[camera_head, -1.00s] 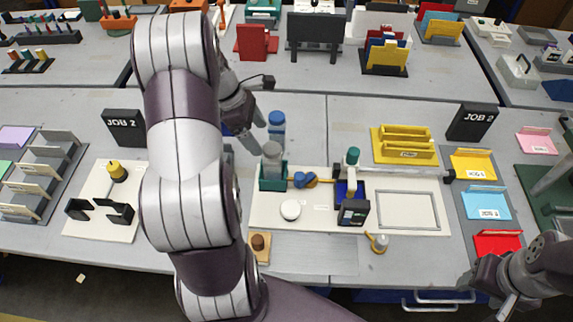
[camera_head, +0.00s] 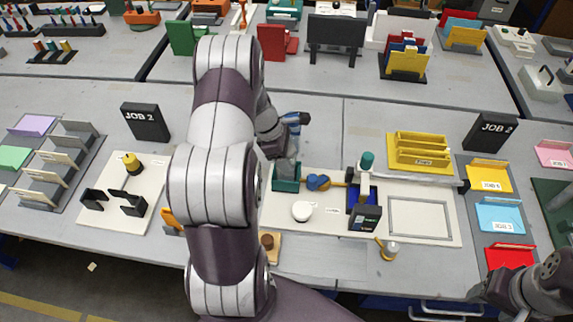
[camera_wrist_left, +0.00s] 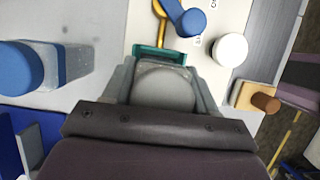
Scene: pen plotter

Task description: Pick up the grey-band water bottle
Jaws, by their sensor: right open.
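The grey-band water bottle (camera_wrist_left: 165,88) shows its round grey top between the two fingers of my left gripper (camera_wrist_left: 164,80) in the left wrist view. The fingers lie on both sides of it; I cannot tell whether they press on it. In the head view my left gripper (camera_head: 282,160) is over the teal holder (camera_head: 287,185), and the arm hides most of the bottle. The holder also shows in the wrist view (camera_wrist_left: 160,53). My right gripper (camera_head: 482,293) is open and empty at the lower right.
A blue-capped bottle (camera_wrist_left: 20,68) stands close to my left gripper. A white round item (camera_head: 303,211), a blue item (camera_head: 317,182) and a teal-topped device (camera_head: 366,160) are on the pale board. A wooden block with a brown peg (camera_head: 268,243) lies in front.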

